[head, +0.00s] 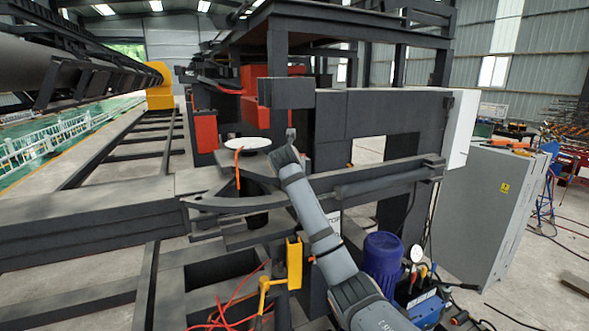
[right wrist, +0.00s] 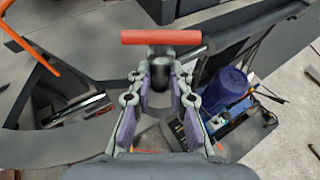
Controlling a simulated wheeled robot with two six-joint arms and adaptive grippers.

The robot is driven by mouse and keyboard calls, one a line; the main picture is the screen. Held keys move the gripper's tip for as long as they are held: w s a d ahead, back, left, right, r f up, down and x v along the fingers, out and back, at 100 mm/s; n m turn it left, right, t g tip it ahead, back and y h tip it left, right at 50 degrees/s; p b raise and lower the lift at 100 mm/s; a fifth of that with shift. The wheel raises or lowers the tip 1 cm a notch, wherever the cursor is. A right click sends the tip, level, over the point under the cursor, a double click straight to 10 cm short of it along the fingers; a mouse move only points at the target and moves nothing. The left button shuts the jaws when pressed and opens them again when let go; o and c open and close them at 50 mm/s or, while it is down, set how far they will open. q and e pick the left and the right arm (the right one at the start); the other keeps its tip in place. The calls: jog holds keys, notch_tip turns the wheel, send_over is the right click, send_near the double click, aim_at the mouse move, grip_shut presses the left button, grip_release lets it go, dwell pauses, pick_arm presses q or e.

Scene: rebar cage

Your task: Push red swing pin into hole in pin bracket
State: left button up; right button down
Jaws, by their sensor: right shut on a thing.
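In the right wrist view the red swing pin shows as a red crossbar handle (right wrist: 160,37) with a short dark shaft (right wrist: 160,65) below it. My right gripper (right wrist: 160,78) has its two fingers on either side of the shaft and is shut on it. The pin's lower end is hidden. In the head view my right arm reaches up from the lower right to the dark machine frame, and its gripper (head: 290,137) is small and mostly hidden behind the wrist. I cannot clearly make out the pin bracket or its hole. My left gripper is in neither view.
A long dark swing arm (head: 380,181) crosses beside my right arm. A white disc (head: 248,143) and a curved orange rod (head: 238,168) are to its left. A yellow post (head: 294,263), a blue motor (head: 383,252) and red hoses (head: 240,300) lie lower down.

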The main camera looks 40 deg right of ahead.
jog(key=shift+f, duration=1)
jog(key=c, duration=1.2)
grip_release()
jog(key=shift+s+a+f, duration=0.1)
jog(key=shift+o, duration=0.2)
jog(key=shift+f, duration=0.1)
jog(key=v, duration=1.2)
jog(key=shift+r, duration=0.25)
